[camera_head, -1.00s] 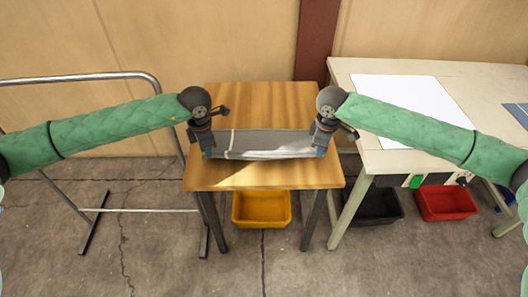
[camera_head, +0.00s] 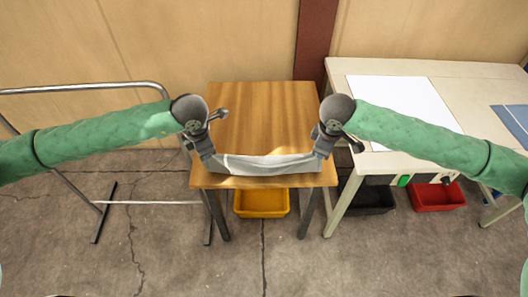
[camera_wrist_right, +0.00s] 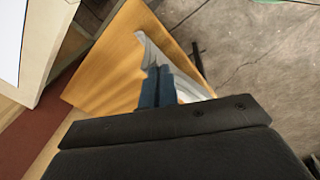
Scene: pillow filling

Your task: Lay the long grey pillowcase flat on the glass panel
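The long grey pillowcase (camera_head: 265,164) is stretched between my two grippers near the front edge of the wooden table, sagging slightly in the middle. My left gripper (camera_head: 208,157) is shut on its left end, and my right gripper (camera_head: 322,152) is shut on its right end. In the right wrist view the blue fingers (camera_wrist_right: 157,88) are together on the grey cloth (camera_wrist_right: 155,52). A flat white rectangular panel (camera_head: 405,105), which looks like the glass panel, lies on the pale table to the right, with nothing on it.
The wooden table (camera_head: 262,110) is bare behind the cloth. A yellow bin (camera_head: 262,203), a dark bin (camera_head: 370,197) and a red bin (camera_head: 437,197) sit below. A metal rail frame (camera_head: 85,88) stands left. A blue-grey sheet (camera_head: 512,122) lies on the pale table (camera_head: 475,85).

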